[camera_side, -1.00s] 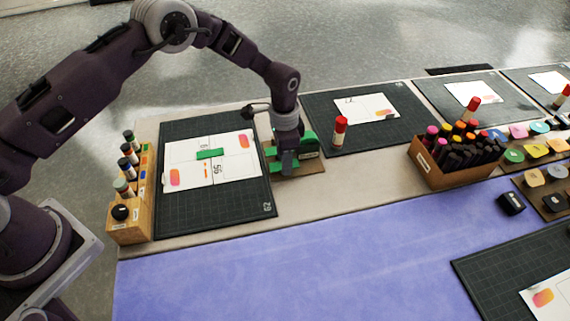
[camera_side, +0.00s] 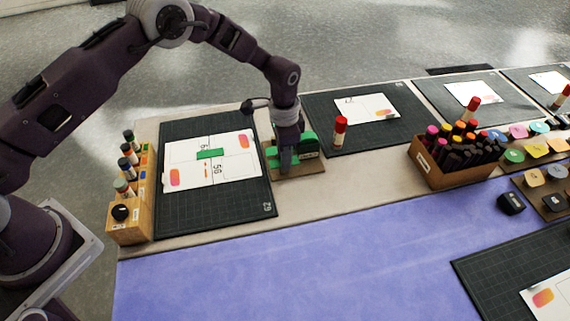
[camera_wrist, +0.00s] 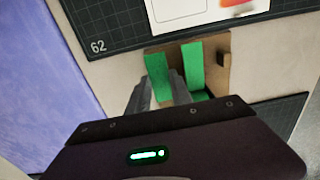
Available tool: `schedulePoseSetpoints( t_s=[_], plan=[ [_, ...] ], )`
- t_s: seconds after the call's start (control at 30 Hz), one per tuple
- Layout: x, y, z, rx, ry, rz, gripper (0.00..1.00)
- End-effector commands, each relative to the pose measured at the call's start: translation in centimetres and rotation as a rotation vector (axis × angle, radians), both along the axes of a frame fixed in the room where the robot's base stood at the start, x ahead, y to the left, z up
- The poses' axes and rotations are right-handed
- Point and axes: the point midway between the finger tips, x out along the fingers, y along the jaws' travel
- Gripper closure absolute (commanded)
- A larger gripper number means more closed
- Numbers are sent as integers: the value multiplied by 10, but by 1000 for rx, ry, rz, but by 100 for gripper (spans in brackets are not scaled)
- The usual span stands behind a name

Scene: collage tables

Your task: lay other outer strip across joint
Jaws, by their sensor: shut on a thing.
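My gripper (camera_side: 286,165) is low over a small wooden tape stand (camera_side: 310,168) to the right of the near mat. In the wrist view its fingers (camera_wrist: 158,97) are shut on a green strip (camera_wrist: 157,72), which is still at the stand (camera_wrist: 223,75). A second green strip (camera_wrist: 193,66) lies beside it, to the right. In the side view, another green strip (camera_side: 210,154) lies across the middle of the joint between the white printed pieces (camera_side: 185,150) on the dark mat (camera_side: 215,220). The fingers partly hide the held strip.
A wooden rack of bottles (camera_side: 128,215) stands at the mat's left edge. A red-capped glue stick (camera_side: 339,132) stands right of the stand, on the neighbouring mat's edge. A box of markers (camera_side: 440,170) is further right.

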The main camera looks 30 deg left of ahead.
Motion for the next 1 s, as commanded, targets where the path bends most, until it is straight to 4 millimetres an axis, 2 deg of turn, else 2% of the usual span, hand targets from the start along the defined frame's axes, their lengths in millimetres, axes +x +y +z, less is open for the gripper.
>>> schedulePoseSetpoints(
  t_s=[0.53, 1.0],
  plan=[
    [0, 0, 35, 0, 0, 0, 94],
    [0, 0, 37, 0, 0, 0, 94]
  ],
)
